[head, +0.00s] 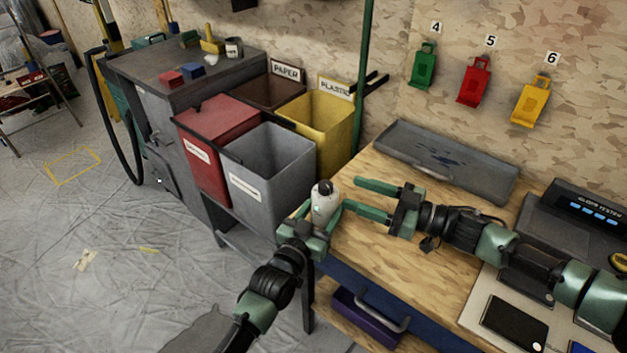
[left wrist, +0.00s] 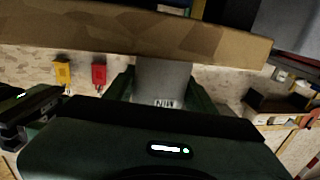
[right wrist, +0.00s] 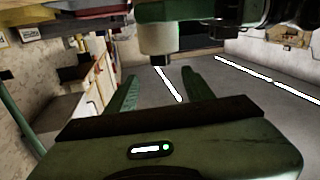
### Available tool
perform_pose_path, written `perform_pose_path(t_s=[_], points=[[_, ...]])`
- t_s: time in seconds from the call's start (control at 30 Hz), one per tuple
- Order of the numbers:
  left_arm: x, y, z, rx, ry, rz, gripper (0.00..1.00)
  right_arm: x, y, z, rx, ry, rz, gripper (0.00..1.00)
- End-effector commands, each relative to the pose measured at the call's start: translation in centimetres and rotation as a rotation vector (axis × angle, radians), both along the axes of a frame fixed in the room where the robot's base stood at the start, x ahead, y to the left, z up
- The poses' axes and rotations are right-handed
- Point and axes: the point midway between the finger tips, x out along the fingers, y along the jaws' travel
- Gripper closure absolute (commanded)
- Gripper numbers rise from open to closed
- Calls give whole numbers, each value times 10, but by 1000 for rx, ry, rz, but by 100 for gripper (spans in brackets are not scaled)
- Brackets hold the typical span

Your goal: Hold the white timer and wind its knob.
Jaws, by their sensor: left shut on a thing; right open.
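The white timer (head: 323,205) is a small upright white body with a dark knob (head: 324,187) on top. My left gripper (head: 318,222) is shut on it, near the left corner of the workbench. In the left wrist view the timer (left wrist: 162,82) sits between the fingers, with small dark lettering. My right gripper (head: 362,199) is open and empty, its two fingers pointing left toward the timer's upper part, just to its right. In the right wrist view the timer (right wrist: 157,40) hangs ahead of the open fingers, its dark knob (right wrist: 157,59) toward them; a gap shows.
The wooden workbench (head: 390,240) holds a grey tray (head: 445,160) at the back and a tester (head: 585,220) at the right. Grey (head: 270,170), red (head: 215,130) and yellow (head: 325,122) bins stand behind the timer. Bare bench top lies below my right gripper.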

Motion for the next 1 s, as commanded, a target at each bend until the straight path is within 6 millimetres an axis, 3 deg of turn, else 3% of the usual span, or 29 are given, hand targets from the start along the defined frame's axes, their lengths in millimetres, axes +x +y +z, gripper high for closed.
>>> perform_pose_path(t_s=[0.13,0.27,0.7,1.0], points=[[0,0,-1,0,1,-1,93,-2,-7,-2,13,57,19,48],[0,0,-1,0,1,-1,93,0,-1,-4,19,72,25,48],[0,0,-1,0,1,0,93,30,75,-3,18,71,25,48],[0,0,0,0,1,0,93,41,102,-4,16,70,23,48]])
